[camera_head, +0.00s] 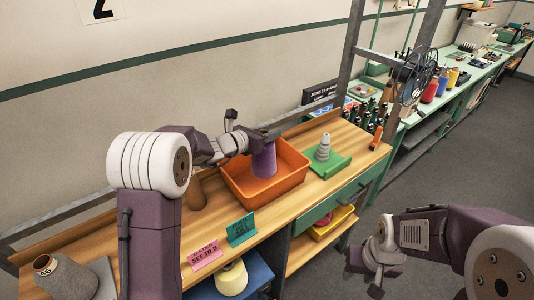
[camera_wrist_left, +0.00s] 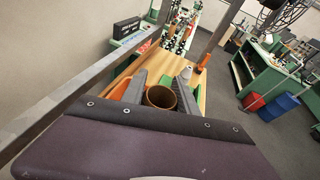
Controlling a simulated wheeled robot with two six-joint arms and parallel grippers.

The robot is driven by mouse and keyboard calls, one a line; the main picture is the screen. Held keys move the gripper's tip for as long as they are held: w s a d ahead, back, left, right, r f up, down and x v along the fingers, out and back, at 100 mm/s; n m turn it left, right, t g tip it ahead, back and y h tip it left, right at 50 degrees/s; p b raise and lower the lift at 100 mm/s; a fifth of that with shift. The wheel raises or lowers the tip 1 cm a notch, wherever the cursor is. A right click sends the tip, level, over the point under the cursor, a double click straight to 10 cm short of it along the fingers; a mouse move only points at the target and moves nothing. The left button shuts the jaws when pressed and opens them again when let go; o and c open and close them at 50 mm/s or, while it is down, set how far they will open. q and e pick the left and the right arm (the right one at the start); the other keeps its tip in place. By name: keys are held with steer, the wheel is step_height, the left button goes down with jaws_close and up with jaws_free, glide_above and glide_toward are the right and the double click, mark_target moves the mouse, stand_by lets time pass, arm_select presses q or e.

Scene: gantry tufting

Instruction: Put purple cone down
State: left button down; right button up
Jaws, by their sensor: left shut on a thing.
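The purple cone (camera_head: 264,162) is held upright by my left gripper (camera_head: 263,136), within the outline of the orange bin (camera_head: 252,201). I cannot tell whether its base touches the bin floor. In the left wrist view the cone's brown hollow top (camera_wrist_left: 161,97) sits between the two grey fingers of my left gripper (camera_wrist_left: 160,92), which are shut on it. The orange bin shows partly at the left there (camera_wrist_left: 121,88). My right gripper (camera_head: 375,284) hangs at the lower right, away from the bench; its finger opening is unclear.
A grey cone (camera_head: 323,146) stands on a green tray (camera_head: 334,166) right of the bin. A brown cone (camera_head: 196,194) stands left of the bin, partly behind my arm. A metal post (camera_head: 351,50) rises behind.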

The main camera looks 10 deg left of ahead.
arm_select(q)
steer(key=shift+w+a+f, duration=0.1)
steer(key=shift+a+f, duration=0.15)
steer(key=shift+f, duration=0.25)
steer(key=f, duration=0.3)
steer(key=shift+d+f, duration=0.15)
steer(key=shift+d, duration=0.05)
steer(key=shift+f, duration=0.15)
steer(key=c, duration=0.9)
jaws_free()
